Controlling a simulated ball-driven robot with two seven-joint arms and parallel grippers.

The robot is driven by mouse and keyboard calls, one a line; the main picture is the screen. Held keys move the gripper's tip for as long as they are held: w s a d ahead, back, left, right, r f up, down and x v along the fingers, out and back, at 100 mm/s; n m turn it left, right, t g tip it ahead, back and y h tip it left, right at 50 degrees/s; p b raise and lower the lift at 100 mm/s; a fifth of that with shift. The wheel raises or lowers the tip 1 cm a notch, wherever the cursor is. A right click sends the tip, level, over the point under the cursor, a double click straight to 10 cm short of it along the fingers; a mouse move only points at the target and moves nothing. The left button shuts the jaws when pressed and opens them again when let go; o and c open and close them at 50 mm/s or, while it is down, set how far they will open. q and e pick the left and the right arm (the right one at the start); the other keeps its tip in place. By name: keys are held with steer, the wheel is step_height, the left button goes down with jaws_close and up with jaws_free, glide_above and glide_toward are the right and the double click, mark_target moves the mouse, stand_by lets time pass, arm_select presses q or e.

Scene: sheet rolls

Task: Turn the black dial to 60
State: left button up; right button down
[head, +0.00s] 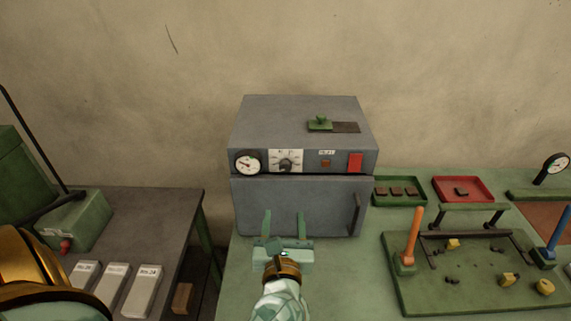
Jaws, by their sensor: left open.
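The black dial (286,164) sits on a white scale plate (277,154) on the upper front panel of a grey oven-like box (304,137). The numbers on the scale are too small to read, so I cannot tell the dial's setting. My left gripper (284,213) is open and empty, with its two green fingers pointing up in front of the box's lower door (290,195). It is below the dial and apart from it. My right gripper is not in view.
A round gauge (248,162) and a red switch (355,162) flank the dial. A dark door handle (357,214) is at right. A green tray (400,190), red tray (475,187) and green fixture board (410,290) stand right. Labelled blocks (113,285) lie left.

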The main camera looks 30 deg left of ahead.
arm_select(q)
glide_toward(286, 169)
steer(key=p+x, duration=0.1)
steer(key=x, duration=0.6)
steer(key=shift+w+a, duration=0.4)
steer(key=shift+w, duration=0.15)
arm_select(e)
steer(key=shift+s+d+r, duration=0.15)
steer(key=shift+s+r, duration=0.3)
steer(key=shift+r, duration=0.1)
arm_select(q)
steer(key=shift+c, duration=0.2)
steer(key=c, duration=0.9)
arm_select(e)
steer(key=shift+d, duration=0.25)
